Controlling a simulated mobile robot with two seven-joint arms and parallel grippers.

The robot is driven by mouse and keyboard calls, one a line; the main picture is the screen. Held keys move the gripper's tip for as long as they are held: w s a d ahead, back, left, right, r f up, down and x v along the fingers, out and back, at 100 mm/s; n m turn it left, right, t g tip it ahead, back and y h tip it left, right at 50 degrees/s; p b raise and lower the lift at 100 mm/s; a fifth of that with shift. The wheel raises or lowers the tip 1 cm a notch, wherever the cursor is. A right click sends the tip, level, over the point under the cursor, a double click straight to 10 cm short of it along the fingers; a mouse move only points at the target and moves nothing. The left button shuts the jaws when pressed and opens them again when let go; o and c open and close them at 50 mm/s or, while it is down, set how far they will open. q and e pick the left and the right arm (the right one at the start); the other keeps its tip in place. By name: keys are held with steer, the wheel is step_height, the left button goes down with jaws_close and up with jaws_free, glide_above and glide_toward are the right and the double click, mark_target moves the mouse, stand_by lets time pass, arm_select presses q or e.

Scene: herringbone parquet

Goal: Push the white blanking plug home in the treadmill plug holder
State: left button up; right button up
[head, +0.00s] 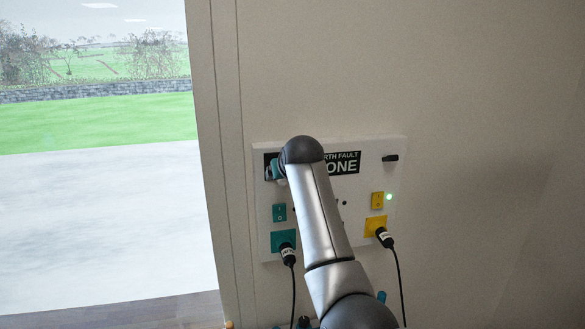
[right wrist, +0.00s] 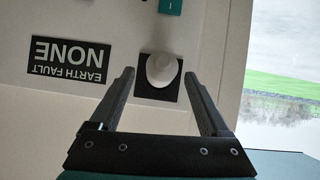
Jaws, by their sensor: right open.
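The white blanking plug (right wrist: 163,70) is a rounded white knob in front of the black square holder (right wrist: 157,92) in the right wrist view. I cannot tell how deep it sits. In the head view only a dark edge of the holder (head: 268,160) shows; the plug is hidden behind my arm. My right gripper (right wrist: 158,75) is open, with one finger on each side of the plug and a gap to both. In the head view my right gripper (head: 277,170) is mostly hidden by its own arm. My left gripper is in neither view.
Black cabled plugs sit at the teal socket (head: 287,254) and yellow socket (head: 385,237).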

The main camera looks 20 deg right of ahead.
steer(key=b+v, duration=0.2)
steer(key=v, duration=1.1)
steer(key=shift+s+b, duration=0.3)
steer(key=shift+b, duration=0.05)
